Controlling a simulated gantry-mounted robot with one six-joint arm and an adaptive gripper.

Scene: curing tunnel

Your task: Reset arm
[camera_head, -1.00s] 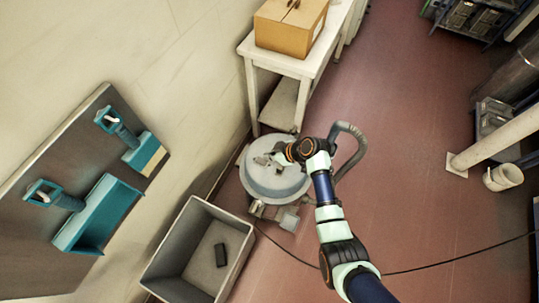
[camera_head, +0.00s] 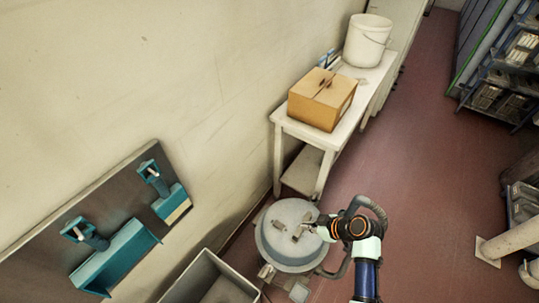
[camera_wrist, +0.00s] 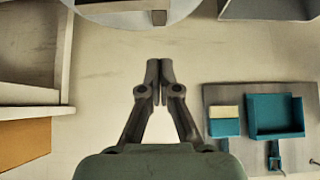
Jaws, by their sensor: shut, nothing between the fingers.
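My gripper (camera_head: 302,228) is above the round grey lid of a drum-like machine (camera_head: 285,255) in the head view. In the wrist view my gripper (camera_wrist: 159,64) has its two fingers together, shut and empty. The round grey machine's edge (camera_wrist: 115,8) shows at the top of the wrist view, beyond the fingertips.
A white table (camera_head: 350,122) bears a cardboard box (camera_head: 322,98) and a white bucket (camera_head: 368,40). A grey bin (camera_head: 205,270) stands beside the machine. A wall panel (camera_head: 50,250) holds teal holders (camera_head: 118,258). Shelves (camera_head: 500,75) stand at the right; red floor between is clear.

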